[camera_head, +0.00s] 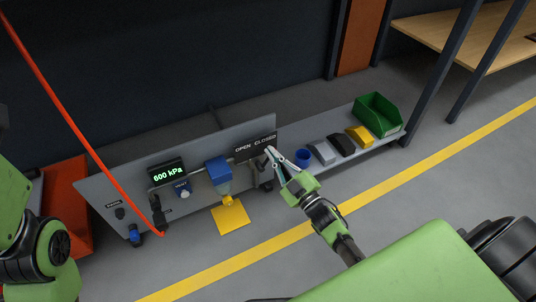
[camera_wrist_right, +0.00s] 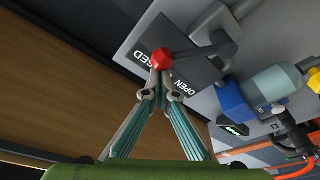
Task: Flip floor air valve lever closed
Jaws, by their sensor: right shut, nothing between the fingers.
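The valve lever is a dark rod with a red knob (camera_wrist_right: 162,58) at its end, seen in the right wrist view. The rod runs from its pivot across a black OPEN/CLOSED plate (camera_wrist_right: 187,73), also seen in the head view (camera_head: 255,147). The knob sits between the two words and hides part of CLOSED. My right gripper (camera_wrist_right: 162,90) is shut and empty, its fingertips together right by the knob. I cannot tell whether they touch it. In the head view my right gripper (camera_head: 270,152) is at the plate's right end and hides the knob. My left gripper is not in view.
The grey panel (camera_head: 100,185) also carries a 600 kPa display (camera_head: 168,174) and a blue regulator (camera_head: 217,170). A red hose (camera_head: 75,125) hangs at left.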

